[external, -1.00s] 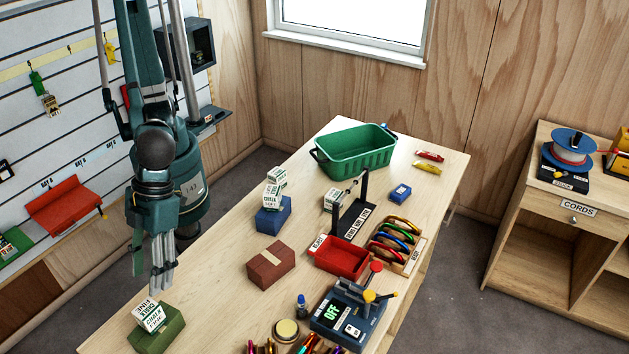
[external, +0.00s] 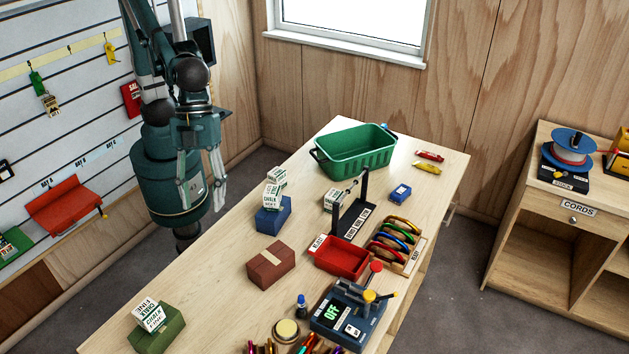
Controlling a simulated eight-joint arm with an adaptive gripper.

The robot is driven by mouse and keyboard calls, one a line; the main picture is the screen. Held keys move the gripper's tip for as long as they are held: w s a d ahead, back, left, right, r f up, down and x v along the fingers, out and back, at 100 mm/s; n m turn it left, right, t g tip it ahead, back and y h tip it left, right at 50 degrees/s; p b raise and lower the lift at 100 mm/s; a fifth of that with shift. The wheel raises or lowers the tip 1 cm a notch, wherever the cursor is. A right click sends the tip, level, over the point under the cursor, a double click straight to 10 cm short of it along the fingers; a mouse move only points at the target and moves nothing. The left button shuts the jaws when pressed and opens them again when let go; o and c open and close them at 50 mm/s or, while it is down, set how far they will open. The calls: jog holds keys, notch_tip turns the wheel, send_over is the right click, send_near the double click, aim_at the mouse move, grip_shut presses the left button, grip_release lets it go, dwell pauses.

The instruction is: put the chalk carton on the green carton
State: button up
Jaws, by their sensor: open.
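A white chalk carton (external: 149,315) with green lettering rests on top of the green carton (external: 163,335), near the table's front left. It sits slightly turned, and nothing holds it. My gripper (external: 203,196) is open and empty. It hangs with its fingers down beyond the table's left edge, well away from both cartons. Another white chalk carton (external: 272,196) is on the blue carton (external: 272,220). A similar white box (external: 277,176) shows just behind or above it; I cannot tell which.
A brown carton (external: 270,265) lies mid-table. A green basket (external: 356,151) stands at the back. A red tray (external: 341,258), a rack of coloured rings (external: 397,245) and a dark device (external: 346,318) reading OFF are on the right. Bare table lies between the brown and green cartons.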

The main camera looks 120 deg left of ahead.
jog(key=s+a+n+t+y, duration=0.1)
jog(key=s+a+n, duration=0.3)
jog(key=a, duration=0.7)
jog(key=s+a+n+t+y, duration=0.1)
jog(key=s+a+n+t, duration=0.1)
jog(key=s+a+n, duration=0.2)
jog(key=s+a+n+t+y, duration=0.1)
jog(key=s+a+n, duration=0.3)
jog(key=s+a, duration=0.5)
jog(key=a+f+y, duration=0.1)
jog(key=a, duration=0.8)
jog(key=shift+s, duration=0.3)
